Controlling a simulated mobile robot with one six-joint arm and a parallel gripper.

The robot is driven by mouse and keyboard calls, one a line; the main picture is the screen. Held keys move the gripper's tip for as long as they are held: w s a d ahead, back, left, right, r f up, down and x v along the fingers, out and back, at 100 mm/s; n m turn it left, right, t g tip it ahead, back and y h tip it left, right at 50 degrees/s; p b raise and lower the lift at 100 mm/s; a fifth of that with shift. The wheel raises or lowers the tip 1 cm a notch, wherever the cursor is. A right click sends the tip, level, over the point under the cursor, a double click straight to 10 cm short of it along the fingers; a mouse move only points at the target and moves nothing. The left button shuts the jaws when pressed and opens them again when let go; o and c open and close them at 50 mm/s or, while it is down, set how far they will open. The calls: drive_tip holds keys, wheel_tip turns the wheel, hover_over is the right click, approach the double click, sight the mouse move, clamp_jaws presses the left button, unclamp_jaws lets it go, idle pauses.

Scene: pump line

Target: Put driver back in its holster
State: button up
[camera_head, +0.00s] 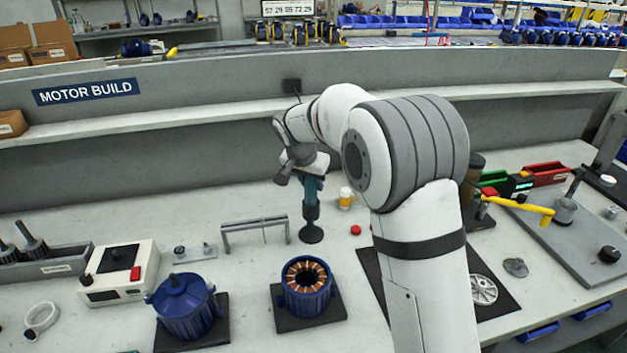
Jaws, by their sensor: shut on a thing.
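My gripper (307,173) is shut on the driver (312,190), whose teal body shows just below the jaws. The driver is upright. Directly under it is a dark cup-like part on a round dark foot (311,235), which looks like the holster on the bench. The driver's lower end meets or overlaps this dark part; I cannot tell how deep it sits or whether it rests there. The driver's upper part is hidden by my gripper.
A grey bracket frame (255,232) stands left of the driver, and a small yellow-and-white bottle (346,198) and red button (355,230) to its right. A blue stator (306,288) with copper windings is in front. A ledge (200,115) runs behind.

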drive_tip(key=shift+f+b, duration=0.8)
drive_tip(key=shift+f, duration=0.35)
drive_tip(key=o, duration=1.4)
drive_tip(key=shift+s+r+p, duration=0.1)
drive_tip(key=shift+r+p, duration=1.55)
drive_tip(key=shift+r, duration=1.45)
